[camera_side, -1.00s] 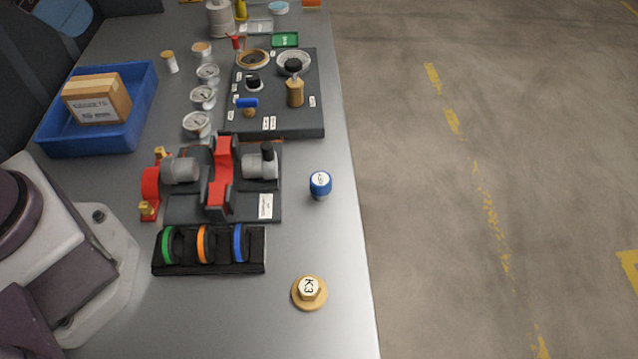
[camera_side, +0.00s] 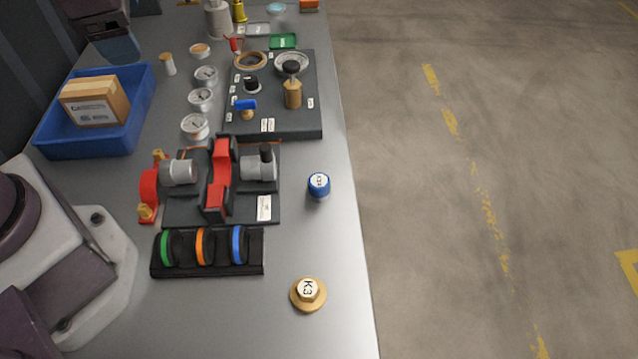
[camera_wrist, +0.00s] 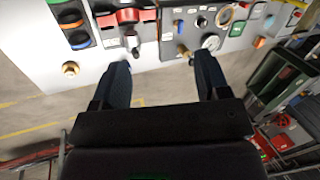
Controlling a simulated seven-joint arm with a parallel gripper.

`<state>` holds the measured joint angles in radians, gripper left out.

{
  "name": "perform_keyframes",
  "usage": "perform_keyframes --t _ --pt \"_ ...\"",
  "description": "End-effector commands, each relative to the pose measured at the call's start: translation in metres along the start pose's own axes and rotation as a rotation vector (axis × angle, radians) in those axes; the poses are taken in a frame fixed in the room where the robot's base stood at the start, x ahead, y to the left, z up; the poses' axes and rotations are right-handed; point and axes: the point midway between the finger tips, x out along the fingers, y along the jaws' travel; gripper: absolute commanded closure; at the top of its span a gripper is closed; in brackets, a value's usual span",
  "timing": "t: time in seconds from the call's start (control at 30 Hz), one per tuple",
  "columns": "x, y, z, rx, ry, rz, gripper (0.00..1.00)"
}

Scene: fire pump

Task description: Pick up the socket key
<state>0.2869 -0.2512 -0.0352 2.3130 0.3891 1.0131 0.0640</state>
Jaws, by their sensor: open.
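I cannot tell for certain which piece is the socket key. A short blue round piece with a white-labelled top (camera_side: 319,186) stands upright on the bench near its right edge; its lettering is too small to read.
A black rack with green, orange and blue rings (camera_side: 208,252) and a red-and-grey pump assembly (camera_side: 217,190) stand left of these pieces. Behind are a dark fittings panel (camera_side: 275,110), several gauges (camera_side: 201,98) and a blue tray (camera_side: 95,148) with a carton. Bench is clear around the blue piece.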

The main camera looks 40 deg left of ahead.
Motion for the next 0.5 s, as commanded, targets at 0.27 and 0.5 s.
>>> perform_keyframes --t 0.27,0.5 --pt "0.048 0.044 -0.075 0.630 -0.234 -0.239 0.31" --pt "0.096 0.120 -0.133 1.159 -0.353 -0.505 0.31"
